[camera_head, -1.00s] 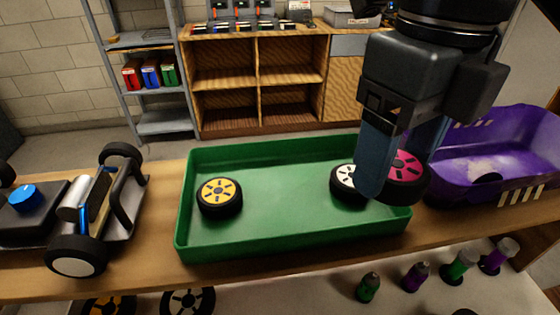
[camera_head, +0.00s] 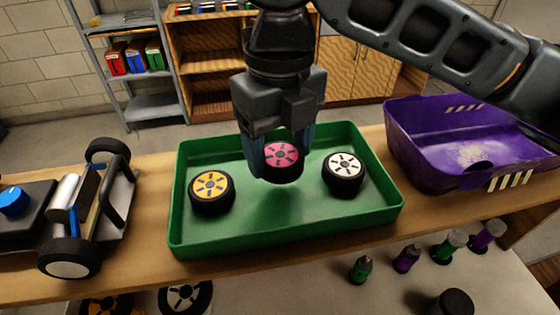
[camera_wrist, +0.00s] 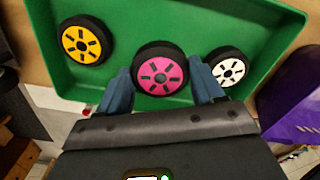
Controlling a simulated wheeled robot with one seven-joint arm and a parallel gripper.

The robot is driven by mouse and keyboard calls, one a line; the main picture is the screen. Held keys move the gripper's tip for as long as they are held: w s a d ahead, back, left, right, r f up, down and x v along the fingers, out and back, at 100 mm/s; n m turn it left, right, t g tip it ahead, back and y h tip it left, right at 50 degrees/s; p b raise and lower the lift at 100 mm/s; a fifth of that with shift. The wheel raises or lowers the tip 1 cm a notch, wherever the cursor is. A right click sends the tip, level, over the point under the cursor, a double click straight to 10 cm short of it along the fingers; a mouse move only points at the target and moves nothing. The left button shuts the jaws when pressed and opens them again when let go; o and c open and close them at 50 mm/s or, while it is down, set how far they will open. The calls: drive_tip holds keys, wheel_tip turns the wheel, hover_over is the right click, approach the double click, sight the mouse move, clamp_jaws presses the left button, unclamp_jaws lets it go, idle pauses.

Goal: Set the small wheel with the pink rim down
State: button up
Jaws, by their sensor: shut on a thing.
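The small wheel with the pink rim (camera_head: 283,158) is held in my gripper (camera_head: 281,165), above the middle of the green tray (camera_head: 250,236). My gripper is shut on it, with one finger on each side of the tyre. A shadow lies on the tray floor below the wheel, which appears a little above the floor. In the wrist view the pink-rimmed wheel (camera_wrist: 160,74) sits between my two blue fingertips (camera_wrist: 163,90). The wheel with the yellow rim (camera_head: 211,192) lies at the tray's left, and the wheel with the white rim (camera_head: 344,173) lies at its right.
A purple bin (camera_head: 450,150) stands right of the tray on the wooden bench (camera_head: 140,230). A partly built car (camera_head: 75,215) is at the left. Several small bottles (camera_head: 406,258) and larger wheels are on the lower level in front. The tray's front middle is clear.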

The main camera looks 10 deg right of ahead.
sight(280, 154)
drive_tip(key=shift+f+p, duration=0.3)
drive_tip(key=shift+f, duration=1.6)
drive_tip(key=shift+f, duration=0.2)
drive_tip(key=o, duration=1)
drive_tip(key=shift+r, duration=0.1)
wheel_tip(280, 154, up, 12)
drive_tip(key=shift+r+b, duration=0.15)
drive_tip(key=shift+b, duration=0.45)
